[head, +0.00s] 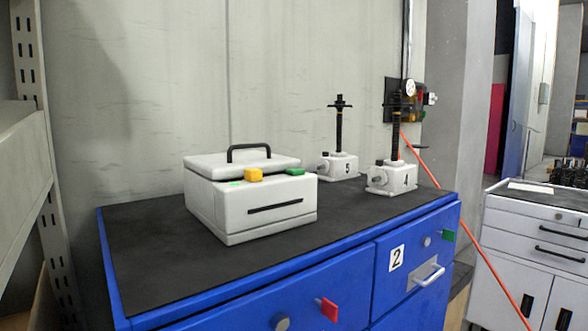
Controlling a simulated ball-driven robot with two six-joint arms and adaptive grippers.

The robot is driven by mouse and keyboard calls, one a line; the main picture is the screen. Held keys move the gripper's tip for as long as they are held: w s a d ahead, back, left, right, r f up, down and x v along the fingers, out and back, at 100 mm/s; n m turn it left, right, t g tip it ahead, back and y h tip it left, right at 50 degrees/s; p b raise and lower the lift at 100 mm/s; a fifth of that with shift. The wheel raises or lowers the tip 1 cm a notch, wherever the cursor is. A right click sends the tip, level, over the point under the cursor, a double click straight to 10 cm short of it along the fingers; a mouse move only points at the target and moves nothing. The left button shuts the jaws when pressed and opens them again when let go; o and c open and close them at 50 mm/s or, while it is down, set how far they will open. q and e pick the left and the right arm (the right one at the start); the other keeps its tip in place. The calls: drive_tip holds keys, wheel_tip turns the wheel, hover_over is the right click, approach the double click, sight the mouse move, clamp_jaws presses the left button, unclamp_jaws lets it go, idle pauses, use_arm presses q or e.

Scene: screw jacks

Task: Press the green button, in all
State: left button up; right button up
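A white box-shaped unit (250,212) with a black carrying handle (248,148) stands on the dark top of a blue cabinet. A green button-like block (295,171) sits at the right of its upper front edge. A yellow block (253,175) sits to the left of the green one, with a small bright green mark (236,183) beside it. I cannot tell whether the green block is pressed in. Neither of my grippers shows in the head view.
Two screw jacks, marked 5 (339,165) and 4 (392,178), stand right of the box. The blue cabinet (340,270) has a red tag (328,308) and a green tag (448,236) on its front. The dark top (150,260) is clear left of the box.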

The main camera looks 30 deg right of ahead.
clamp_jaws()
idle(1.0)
